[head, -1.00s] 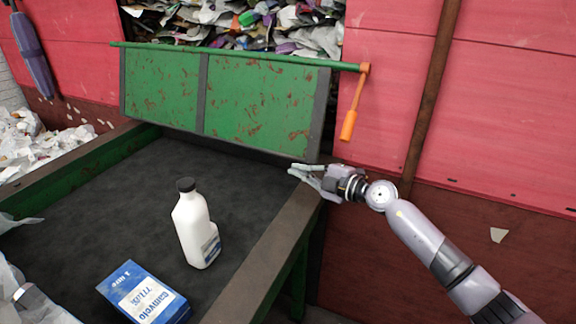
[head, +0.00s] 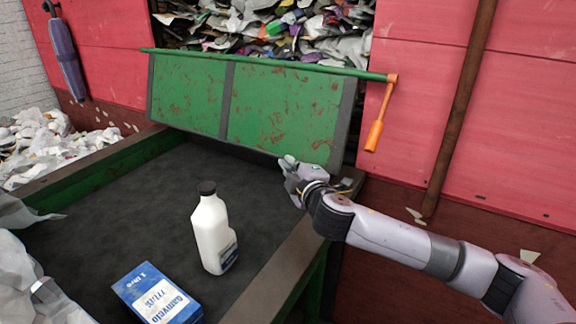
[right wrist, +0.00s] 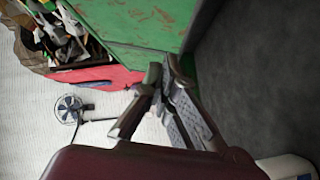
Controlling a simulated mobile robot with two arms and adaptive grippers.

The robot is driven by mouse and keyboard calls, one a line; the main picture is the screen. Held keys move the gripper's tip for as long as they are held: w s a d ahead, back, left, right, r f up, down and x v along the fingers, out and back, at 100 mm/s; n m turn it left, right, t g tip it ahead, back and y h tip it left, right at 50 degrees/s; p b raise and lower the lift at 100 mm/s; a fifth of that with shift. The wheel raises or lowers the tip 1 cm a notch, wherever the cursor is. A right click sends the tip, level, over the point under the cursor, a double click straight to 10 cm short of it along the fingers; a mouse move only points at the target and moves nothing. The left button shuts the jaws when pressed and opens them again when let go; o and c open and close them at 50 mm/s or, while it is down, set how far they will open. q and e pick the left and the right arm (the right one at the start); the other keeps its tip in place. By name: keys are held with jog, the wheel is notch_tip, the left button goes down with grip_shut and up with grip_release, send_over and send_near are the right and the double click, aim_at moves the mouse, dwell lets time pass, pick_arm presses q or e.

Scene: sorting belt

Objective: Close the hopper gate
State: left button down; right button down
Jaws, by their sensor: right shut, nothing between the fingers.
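The hopper gate (head: 275,108) is a green, rust-flecked panel with dark straps, hung from a green bar (head: 260,62) below the waste-filled opening. It leans out over the belt, and the opening above it is uncovered. An orange-handled lever (head: 375,135) hangs from the bar's right end. My right gripper (head: 287,166) is shut and empty, by the gate's lower edge near its right corner. In the right wrist view its fingertips (right wrist: 163,78) lie beside the gate's edge (right wrist: 150,42); I cannot tell whether they touch. My left gripper is not in view.
A white bottle (head: 211,235) stands on the dark belt (head: 140,215), with a blue carton (head: 158,296) in front. The belt's right side rail (head: 275,280) runs below my right arm. White waste (head: 40,145) is heaped at left. A brown post (head: 460,105) stands right of the lever.

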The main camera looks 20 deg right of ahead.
notch_tip(320, 180, down, 3)
jog(key=s+g, duration=0.1)
jog(key=g, duration=0.1)
jog(key=p, duration=0.1)
send_near(283, 157)
jog(key=w+a, duration=0.2)
jog(key=a, duration=0.1)
jog(key=shift+w+d+f+h+p, duration=0.2)
jog(key=shift+w+d+f, duration=0.15)
jog(key=shift+w+d, duration=0.25)
jog(key=shift+w+d+f+h+p, duration=0.1)
jog(key=shift+w+d+f+h, duration=0.1)
jog(key=shift+w+d+f, duration=0.25)
jog(key=shift+w+d, duration=0.1)
